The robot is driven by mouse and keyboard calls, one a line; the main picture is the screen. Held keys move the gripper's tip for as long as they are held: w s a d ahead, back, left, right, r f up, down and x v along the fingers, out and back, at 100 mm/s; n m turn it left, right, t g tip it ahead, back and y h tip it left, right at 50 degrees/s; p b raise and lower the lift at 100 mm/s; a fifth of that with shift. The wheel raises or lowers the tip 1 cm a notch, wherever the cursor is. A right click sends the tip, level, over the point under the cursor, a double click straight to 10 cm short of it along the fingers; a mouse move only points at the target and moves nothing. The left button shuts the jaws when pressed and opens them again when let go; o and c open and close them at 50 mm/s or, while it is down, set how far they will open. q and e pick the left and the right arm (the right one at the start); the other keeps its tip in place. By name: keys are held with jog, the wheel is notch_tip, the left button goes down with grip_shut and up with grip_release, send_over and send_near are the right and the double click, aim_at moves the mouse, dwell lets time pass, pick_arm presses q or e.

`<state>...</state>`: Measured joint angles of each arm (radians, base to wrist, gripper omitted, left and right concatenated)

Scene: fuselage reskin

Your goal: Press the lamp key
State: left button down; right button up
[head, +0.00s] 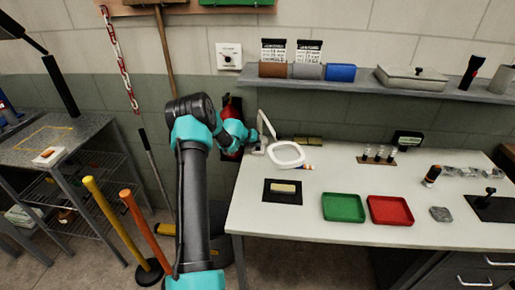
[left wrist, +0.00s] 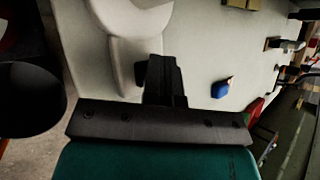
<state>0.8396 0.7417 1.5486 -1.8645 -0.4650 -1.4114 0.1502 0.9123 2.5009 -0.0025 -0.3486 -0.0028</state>
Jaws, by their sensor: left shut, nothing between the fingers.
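A white magnifier lamp (head: 286,153) stands at the back left of the white table, with a ring-shaped head and a thin bent arm. My left gripper (head: 254,138) is beside the lamp's arm and base, at the table's left edge, and looks small and partly hidden by its own wrist. In the left wrist view, the shut, empty fingers (left wrist: 164,80) overlap the pale lamp part (left wrist: 124,62) behind them. I cannot tell whether they touch it. I cannot make out a lamp key. My right gripper is not in view.
A green tray (head: 343,207), a red tray (head: 390,210) and a dark mat with a pale block (head: 284,188) lie on the table. A red extinguisher (head: 231,155) is behind my left arm. A shelf (head: 390,88) runs above. The table's front left is clear.

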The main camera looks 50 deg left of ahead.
pick_arm(q)
jog(key=shift+r, duration=0.6)
notch_tip(320, 180, up, 6)
dwell(0.9)
